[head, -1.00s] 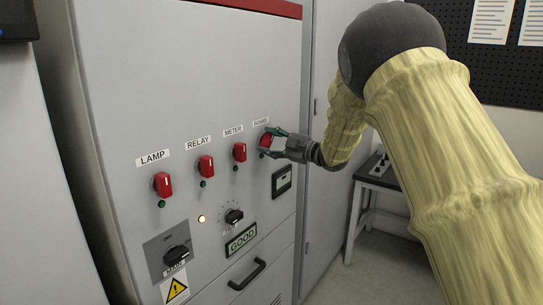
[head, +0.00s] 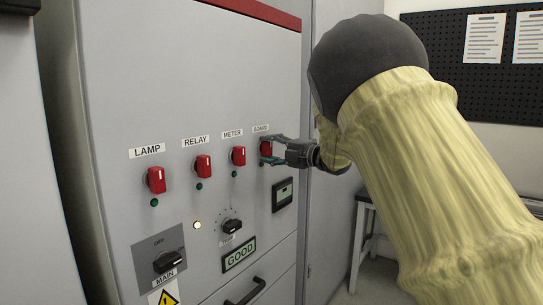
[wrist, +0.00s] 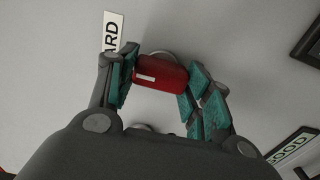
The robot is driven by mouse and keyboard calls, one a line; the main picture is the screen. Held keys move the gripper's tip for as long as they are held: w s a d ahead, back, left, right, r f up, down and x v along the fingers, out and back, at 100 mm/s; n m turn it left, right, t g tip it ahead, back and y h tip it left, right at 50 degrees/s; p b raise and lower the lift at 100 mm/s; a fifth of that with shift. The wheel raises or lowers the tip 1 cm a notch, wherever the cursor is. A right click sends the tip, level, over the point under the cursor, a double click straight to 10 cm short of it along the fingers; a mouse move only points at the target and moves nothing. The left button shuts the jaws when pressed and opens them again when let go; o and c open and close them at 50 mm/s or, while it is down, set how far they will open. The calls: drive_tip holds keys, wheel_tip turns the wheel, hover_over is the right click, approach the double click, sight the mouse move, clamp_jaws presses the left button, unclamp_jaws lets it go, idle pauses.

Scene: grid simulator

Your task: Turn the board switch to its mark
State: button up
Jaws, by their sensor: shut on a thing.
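The red board switch (head: 265,148) sits under the BOARD label (head: 261,128), at the right end of a row of red switches on the grey cabinet. My gripper (head: 272,150) reaches it from the right, its two teal fingers around the knob. In the wrist view the red knob (wrist: 160,76) lies between the fingertips, its white line visible. My gripper (wrist: 157,85) is shut on the knob. The mark for the switch cannot be made out in these views.
Red switches for lamp (head: 155,180), relay (head: 203,167) and meter (head: 238,156) stand to the left. Below are a main switch (head: 168,260), a small black dial (head: 232,226), a GOOD sign (head: 239,254) and a meter window (head: 283,194). A stool or bench (head: 367,201) stands at the right.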

drive_tip(key=shift+f, duration=0.2)
drive_tip(key=o, duration=1)
drive_tip(key=shift+r, duration=0.1)
drive_tip(key=v, duration=1.2)
drive_tip(key=shift+s, duration=0.1)
